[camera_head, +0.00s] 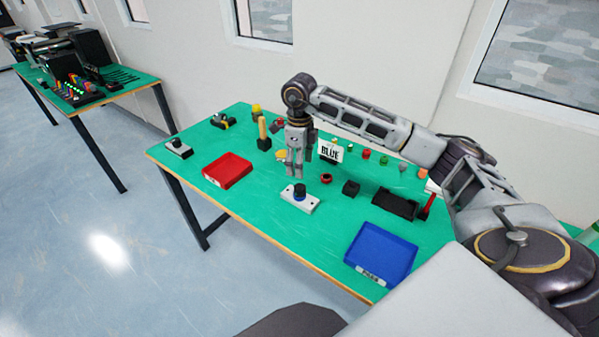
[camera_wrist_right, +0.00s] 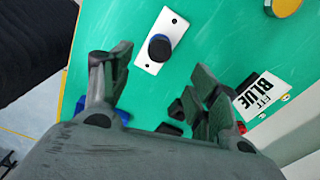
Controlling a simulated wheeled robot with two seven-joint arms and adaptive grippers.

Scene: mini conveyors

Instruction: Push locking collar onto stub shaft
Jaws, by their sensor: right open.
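A white base plate (camera_head: 313,204) with a dark stub shaft (camera_head: 299,187) stands near the middle of the green table. A blue locking collar (camera_head: 300,197) shows around the shaft's lower part; I cannot tell whether it is fully seated. In the right wrist view, the plate (camera_wrist_right: 174,25) and dark shaft top (camera_wrist_right: 160,50) lie beyond the fingers, with blue showing at the shaft's edge. My right gripper (camera_head: 296,173) points down above the plate, apart from it. Its fingers (camera_wrist_right: 160,75) are open and empty. My left gripper is not in view.
A sign reading "FIT BLUE" (camera_head: 330,151) stands behind. A red ring (camera_head: 326,179) and a black block (camera_head: 351,188) are to the right. A red tray (camera_head: 228,170), a blue tray (camera_head: 381,254) and a black tray (camera_head: 395,206) stand around; the table's front middle is clear.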

